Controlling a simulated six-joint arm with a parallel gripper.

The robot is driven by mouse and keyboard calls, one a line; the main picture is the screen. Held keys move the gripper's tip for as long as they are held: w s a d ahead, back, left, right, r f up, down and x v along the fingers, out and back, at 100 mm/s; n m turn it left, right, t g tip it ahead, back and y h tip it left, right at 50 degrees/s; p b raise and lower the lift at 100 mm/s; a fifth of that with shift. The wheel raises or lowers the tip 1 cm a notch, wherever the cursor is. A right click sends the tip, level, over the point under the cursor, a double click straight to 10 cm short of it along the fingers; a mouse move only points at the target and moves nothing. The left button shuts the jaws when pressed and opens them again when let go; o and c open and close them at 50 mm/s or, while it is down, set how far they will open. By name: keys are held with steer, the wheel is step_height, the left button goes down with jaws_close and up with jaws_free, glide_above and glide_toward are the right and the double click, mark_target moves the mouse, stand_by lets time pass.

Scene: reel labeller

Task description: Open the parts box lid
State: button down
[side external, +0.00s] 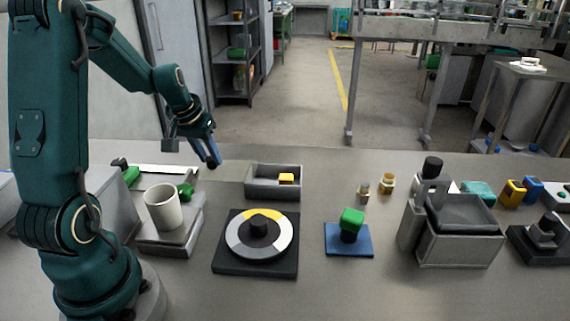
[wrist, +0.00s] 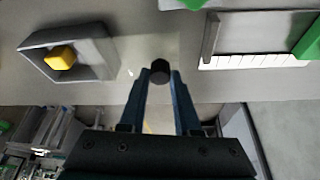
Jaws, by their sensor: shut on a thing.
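The parts box (side external: 262,193) is a small grey open-topped tray on the bench with a yellow block (side external: 286,179) inside. It also shows at upper left in the wrist view (wrist: 103,66). A pale, seemingly see-through panel (side external: 236,173), perhaps the lid, lies just left of the box, so the box's inside is uncovered. My gripper (side external: 214,162) is left of the box, above the panel's left end. In the wrist view its blue fingers (wrist: 160,88) are shut on a dark round knob (wrist: 160,69). Whether the knob joins the panel is hard to tell.
A white cup (side external: 163,207) on a grey scale-like stand is at left. A round dial (side external: 258,235) and a green-topped stamp (side external: 351,221) stand in front. A larger grey bin (side external: 459,250) is at right. Bench behind the box is clear.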

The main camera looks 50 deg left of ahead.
steer(key=c, duration=0.6)
jaws_free()
steer(key=shift+s+a, duration=0.1)
steer(key=shift+a, duration=0.05)
steer(key=shift+r, duration=0.1)
steer(key=shift+v, duration=2.5)
